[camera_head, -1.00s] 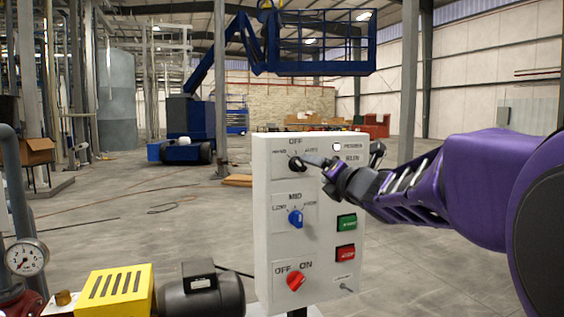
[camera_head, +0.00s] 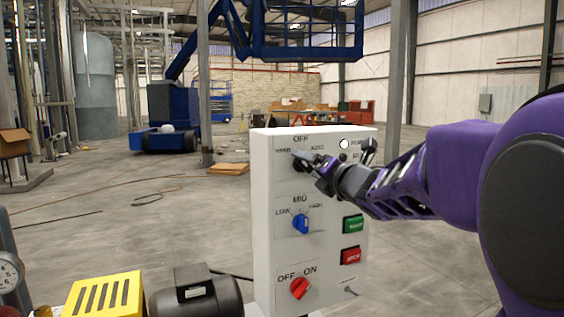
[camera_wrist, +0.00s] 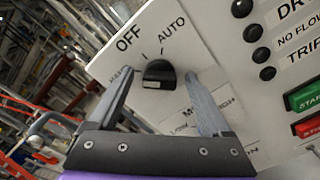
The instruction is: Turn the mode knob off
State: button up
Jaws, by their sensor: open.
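The mode knob (camera_wrist: 159,72) is black and sits at the top of the white control panel (camera_wrist: 95,68), under the labels OFF and AUTO. In the wrist view my gripper (camera_wrist: 160,78) is open, with one finger on each side of the knob and visible space between. A pale mark shows at the knob's lower edge; I cannot tell which label it points to. In the head view my gripper (camera_head: 308,158) reaches in from the right and mostly covers the knob (camera_head: 298,167).
Below on the panel are a blue speed knob (camera_head: 301,224), a red OFF/ON knob (camera_head: 300,288), a green button (camera_head: 353,224) and a red button (camera_head: 351,256). A yellow guard (camera_head: 105,296) and a dark motor (camera_head: 195,294) stand at the lower left.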

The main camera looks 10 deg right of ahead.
jog(key=shift+w, duration=0.15)
grip_shut()
dwell(0.5)
jog(key=shift+m, duration=0.4)
jog(key=m, duration=0.3)
jog(key=shift+f+m+p, duration=0.1)
jog(key=shift+m+p, duration=0.35)
jog(key=shift+m, duration=2.05)
